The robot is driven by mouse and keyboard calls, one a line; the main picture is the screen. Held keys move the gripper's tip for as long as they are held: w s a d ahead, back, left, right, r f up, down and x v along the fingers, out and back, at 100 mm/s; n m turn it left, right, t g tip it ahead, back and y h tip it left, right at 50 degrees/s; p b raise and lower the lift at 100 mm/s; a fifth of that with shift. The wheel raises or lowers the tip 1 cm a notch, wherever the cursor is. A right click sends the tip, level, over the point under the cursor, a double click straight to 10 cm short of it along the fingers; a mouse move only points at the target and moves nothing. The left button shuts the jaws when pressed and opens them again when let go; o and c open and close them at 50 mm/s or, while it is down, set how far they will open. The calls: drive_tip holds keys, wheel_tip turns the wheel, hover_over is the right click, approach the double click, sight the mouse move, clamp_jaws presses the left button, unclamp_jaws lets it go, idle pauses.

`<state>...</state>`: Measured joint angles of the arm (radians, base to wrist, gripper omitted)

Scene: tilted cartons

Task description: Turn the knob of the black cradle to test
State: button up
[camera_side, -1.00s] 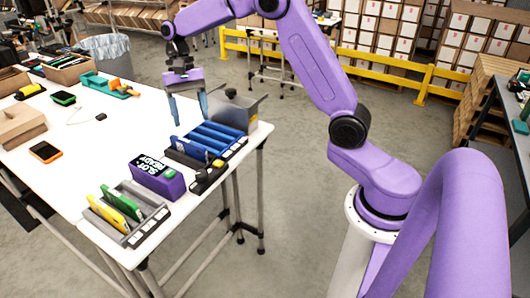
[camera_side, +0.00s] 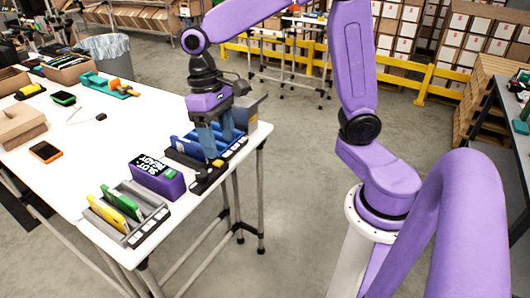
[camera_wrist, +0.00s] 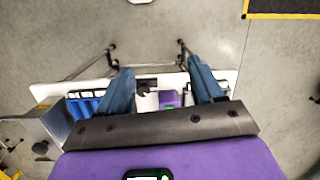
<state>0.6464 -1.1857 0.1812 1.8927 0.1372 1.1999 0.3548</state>
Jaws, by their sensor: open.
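The black cradle (camera_side: 181,157) stands near the table's front edge, between the purple box and the blue cradle. A yellow knob (camera_side: 218,163) sits on its front panel; I cannot read its setting. My gripper (camera_side: 219,148) points down over the black cradle, with its blue fingers spread. One fingertip appears close to the knob in the side view; contact cannot be told. My gripper also shows in the wrist view (camera_wrist: 158,66), fingers apart, with part of the black cradle (camera_wrist: 147,94) between them.
The purple box (camera_side: 157,181) marked "SLOT READY" is left of the black cradle. A grey cradle (camera_side: 113,217) holds yellow and green devices. The blue cradle (camera_side: 233,147) and a grey metal box (camera_side: 249,108) are close on the right. The table's middle is mostly clear.

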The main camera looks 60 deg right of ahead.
drive_tip(key=s+n+t, duration=0.1)
drive_tip(key=s+n, duration=0.5)
drive_tip(key=s, duration=0.5)
drive_tip(key=shift+d+f, duration=0.4)
drive_tip(key=shift+f, duration=0.05)
drive_tip(key=s+d+f+n, duration=0.1)
drive_tip(key=s+n, duration=0.1)
drive_tip(key=s, duration=0.2)
drive_tip(key=s+d+f+n+t, duration=0.1)
drive_tip(key=s+d+n, duration=0.1)
drive_tip(key=s+n, duration=0.1)
drive_tip(key=shift+s+d, duration=0.25)
drive_tip(key=shift+s, duration=0.2)
idle(0.8)
